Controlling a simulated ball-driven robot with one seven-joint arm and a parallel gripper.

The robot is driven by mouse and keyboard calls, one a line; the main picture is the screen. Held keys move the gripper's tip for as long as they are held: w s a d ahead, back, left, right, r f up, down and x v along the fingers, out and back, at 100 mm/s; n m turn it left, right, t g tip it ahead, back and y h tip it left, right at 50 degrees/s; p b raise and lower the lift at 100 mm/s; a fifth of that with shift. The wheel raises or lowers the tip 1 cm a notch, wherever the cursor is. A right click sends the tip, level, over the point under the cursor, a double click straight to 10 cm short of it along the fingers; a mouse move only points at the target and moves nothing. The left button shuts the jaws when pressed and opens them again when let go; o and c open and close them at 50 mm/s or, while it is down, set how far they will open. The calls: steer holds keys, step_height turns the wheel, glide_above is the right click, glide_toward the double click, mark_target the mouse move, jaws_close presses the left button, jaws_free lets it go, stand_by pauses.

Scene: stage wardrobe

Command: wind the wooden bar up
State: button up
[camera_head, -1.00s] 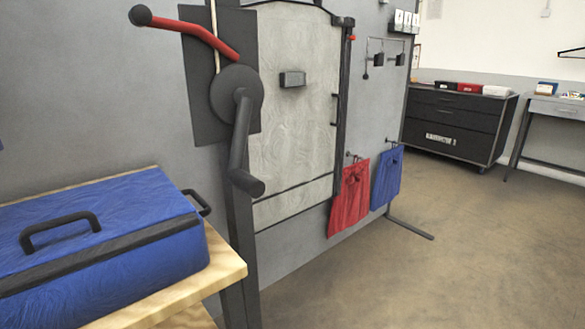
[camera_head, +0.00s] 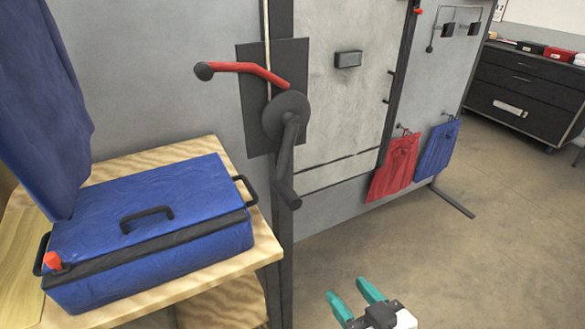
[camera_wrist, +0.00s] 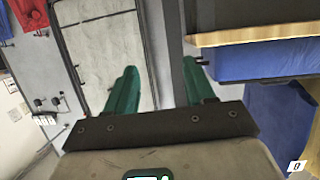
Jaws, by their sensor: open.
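A winch with a dark round hub (camera_head: 286,117) is mounted on a dark plate (camera_head: 255,90) on the post of the grey wall. A black crank (camera_head: 286,165) hangs down from the hub, its grip at the lower end. A red lever with a black knob (camera_head: 240,68) points left from the hub. A pale cord runs up above it. No wooden bar can be made out. My gripper (camera_head: 347,287) is open and empty at the bottom of the head view, below and right of the crank in the picture. Its green fingers (camera_wrist: 160,66) stand apart in the wrist view.
A blue case (camera_head: 150,225) with black handles lies on a wooden table (camera_head: 268,250) left of the winch. A blue hanging cloth (camera_head: 40,100) is at the far left. Red (camera_head: 393,165) and blue (camera_head: 438,150) bags hang on the wall. The floor at right is clear.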

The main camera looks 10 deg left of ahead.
mark_target(290, 198)
steer(key=w+a+r+n+t+y+p, duration=0.1)
steer(key=a+r+y+p, duration=0.15)
steer(key=r, duration=0.45)
steer(key=w+a+r+t+y+p, duration=0.1)
steer(key=a+r, duration=0.3)
steer(key=r, duration=0.2)
steer(key=shift+h, duration=0.25)
steer(key=p+x, duration=0.1)
steer(key=x, duration=0.8)
steer(key=shift+w+a, duration=0.15)
steer(key=shift+w, duration=0.25)
jaws_close()
